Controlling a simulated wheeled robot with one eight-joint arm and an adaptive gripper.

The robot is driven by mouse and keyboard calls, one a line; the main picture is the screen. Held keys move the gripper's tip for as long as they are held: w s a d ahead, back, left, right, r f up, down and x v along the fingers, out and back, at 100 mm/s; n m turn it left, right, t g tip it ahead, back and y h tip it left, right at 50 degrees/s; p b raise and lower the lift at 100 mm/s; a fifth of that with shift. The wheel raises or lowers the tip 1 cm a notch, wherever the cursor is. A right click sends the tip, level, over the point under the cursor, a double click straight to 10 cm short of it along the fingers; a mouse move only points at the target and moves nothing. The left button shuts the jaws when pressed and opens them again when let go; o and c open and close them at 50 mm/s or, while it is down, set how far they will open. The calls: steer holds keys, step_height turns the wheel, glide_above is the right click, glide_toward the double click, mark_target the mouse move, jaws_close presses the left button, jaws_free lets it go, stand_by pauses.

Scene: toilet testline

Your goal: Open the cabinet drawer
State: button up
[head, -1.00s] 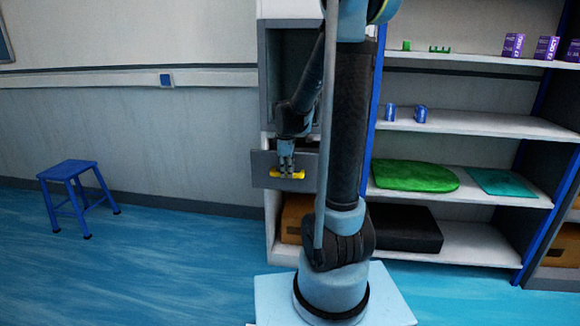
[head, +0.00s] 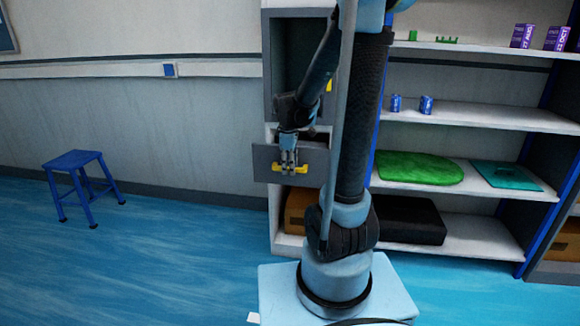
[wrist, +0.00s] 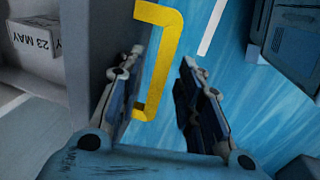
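The cabinet drawer has a grey front (head: 262,165) that stands out from the cabinet (head: 268,205), so the drawer is partly open. Its yellow handle (head: 300,169) is on the front. The wrist view shows the handle (wrist: 172,50) large and close, and the drawer front (wrist: 98,60) at left. My gripper (head: 289,165) is at the handle. In the wrist view my gripper (wrist: 162,66) has its fingertips apart, one on each side of the handle bar, with visible gaps. A white box marked "23 MAY" (wrist: 32,42) shows behind the drawer front.
Above the drawer is an open-fronted compartment (head: 292,50). Shelves with a green mat (head: 420,168), a teal mat (head: 507,176) and a black box (head: 412,220) stand at right. A blue stool (head: 75,162) is at left. The floor between stool and cabinet is clear.

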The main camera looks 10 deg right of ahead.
step_height(320, 180, up, 12)
steer(key=s, duration=0.2)
steer(key=shift+a+f, duration=0.15)
steer(key=shift+a, duration=0.15)
stand_by(0.4)
steer(key=s+d+f+m, duration=0.3)
steer(key=s+f+m, duration=0.3)
steer(key=s, duration=0.5)
steer(key=s+d+f+m, duration=0.3)
steer(key=s+f+m, duration=0.3)
steer(key=s, duration=0.6)
steer(key=shift+d+f+m+y, duration=0.2)
steer(key=shift+d+m+y, duration=0.15)
steer(key=shift+m, duration=0.85)
steer(key=shift+w+f, duration=0.2)
steer(key=shift+w, duration=0.3)
